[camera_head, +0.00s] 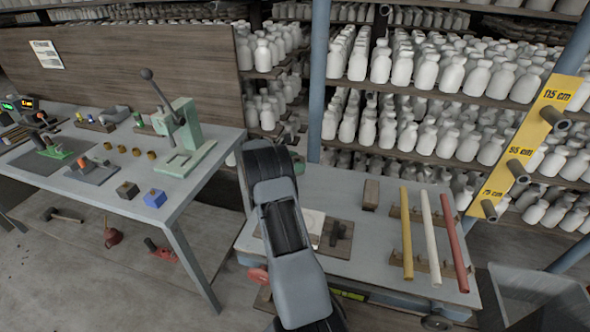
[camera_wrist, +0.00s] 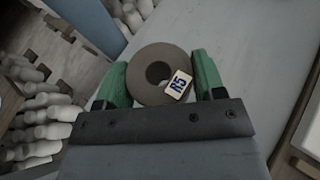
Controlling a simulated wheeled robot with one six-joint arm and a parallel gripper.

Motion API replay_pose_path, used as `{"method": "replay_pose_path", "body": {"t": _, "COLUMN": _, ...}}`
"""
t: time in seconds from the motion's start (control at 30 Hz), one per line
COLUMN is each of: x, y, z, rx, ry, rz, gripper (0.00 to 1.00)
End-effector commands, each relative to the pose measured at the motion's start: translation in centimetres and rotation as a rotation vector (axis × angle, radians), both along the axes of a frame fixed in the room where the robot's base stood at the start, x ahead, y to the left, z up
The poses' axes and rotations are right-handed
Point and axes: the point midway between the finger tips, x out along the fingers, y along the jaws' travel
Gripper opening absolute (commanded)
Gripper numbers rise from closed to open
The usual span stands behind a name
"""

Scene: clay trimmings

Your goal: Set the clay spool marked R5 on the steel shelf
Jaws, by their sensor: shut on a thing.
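The clay spool marked R5 (camera_wrist: 143,62) is a grey-brown ring with a dark centre hole and a pale tag reading R5 in blue. In the wrist view it sits between the two green fingers of my gripper (camera_wrist: 160,66), which is shut on it. A grey surface lies beyond the spool, but I cannot tell the gap between them. In the head view my arm hides the gripper and spool. Racks of pale bottles stand behind it (camera_head: 405,140). I cannot tell which surface is the steel shelf.
A workbench (camera_head: 215,155) with a green lever press (camera_head: 190,140) stands left. A yellow height sign (camera_head: 545,125) with pegs stands right. A blue post (camera_head: 319,80) rises near my arm.

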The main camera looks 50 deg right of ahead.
Motion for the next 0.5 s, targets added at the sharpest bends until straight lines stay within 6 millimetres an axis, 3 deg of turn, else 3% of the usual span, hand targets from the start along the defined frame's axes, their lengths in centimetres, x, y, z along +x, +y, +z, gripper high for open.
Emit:
{"method": "replay_pose_path", "body": {"t": 0.3, "x": 0.4, "y": 0.1, "z": -3.2, "rx": -0.001, "ry": 0.001, "rz": 0.001, "gripper": 0.32}}
{"method": "replay_pose_path", "body": {"t": 0.5, "x": 0.4, "y": 0.1, "z": -3.5, "rx": -0.002, "ry": -0.001, "rz": 0.001, "gripper": 0.32}}
